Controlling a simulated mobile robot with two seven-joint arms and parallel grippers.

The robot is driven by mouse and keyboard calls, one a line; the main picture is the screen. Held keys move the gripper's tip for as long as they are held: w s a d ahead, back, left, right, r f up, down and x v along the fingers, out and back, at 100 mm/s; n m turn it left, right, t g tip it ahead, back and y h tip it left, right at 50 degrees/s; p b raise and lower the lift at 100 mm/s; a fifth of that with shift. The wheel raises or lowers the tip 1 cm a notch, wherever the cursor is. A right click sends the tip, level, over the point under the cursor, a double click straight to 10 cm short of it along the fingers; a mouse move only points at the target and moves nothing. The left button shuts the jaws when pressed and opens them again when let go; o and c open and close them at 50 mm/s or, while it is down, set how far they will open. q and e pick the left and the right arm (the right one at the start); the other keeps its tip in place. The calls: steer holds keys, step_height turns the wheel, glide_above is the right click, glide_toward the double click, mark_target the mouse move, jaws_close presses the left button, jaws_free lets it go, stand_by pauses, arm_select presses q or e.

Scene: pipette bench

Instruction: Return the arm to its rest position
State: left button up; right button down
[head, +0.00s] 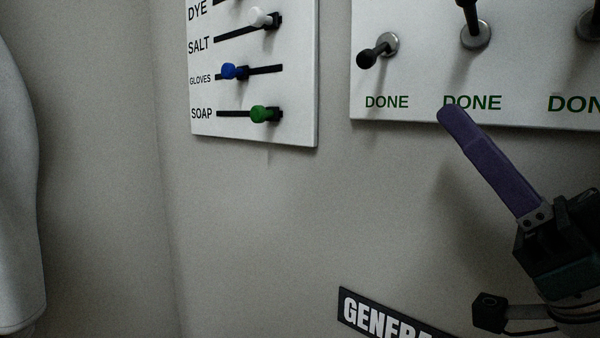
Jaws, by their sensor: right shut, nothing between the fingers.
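My right gripper (455,122) comes in from the lower right of the head view. Its purple fingers are closed together and hold nothing. The fingertips point up and left, just in front of the lower edge of the white board with DONE labels (415,84). I cannot tell whether they touch the board. My left gripper is not in view.
A board of labelled sliders (300,110) hangs on the left, with a white knob (260,18), blue knob (232,71) and green knob (262,114). Black toggle levers (372,56) stick out above the DONE labels. A dark GENERAL-type sign (385,318) is below. The wall between is bare.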

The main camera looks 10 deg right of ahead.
steer(key=w+a+f+m+g+h+p, duration=0.2)
steer(key=a+f+m+g+h+p, duration=0.35)
steer(key=h, duration=0.65)
steer(key=s+d+f+g+h+p, duration=0.25)
steer(key=s+g+p, duration=0.3)
steer(key=s, duration=0.45)
steer(key=s+d+f+g+h+p, duration=0.25)
steer(key=s+g+p, duration=0.3)
steer(key=s, duration=0.45)
step_height(320, 180, up, 37)
steer(key=s+g+p, duration=0.1)
steer(key=p, duration=3.6)
steer(key=shift+g+y, duration=0.35)
steer(key=shift+y, duration=0.05)
steer(key=shift+r, duration=0.1)
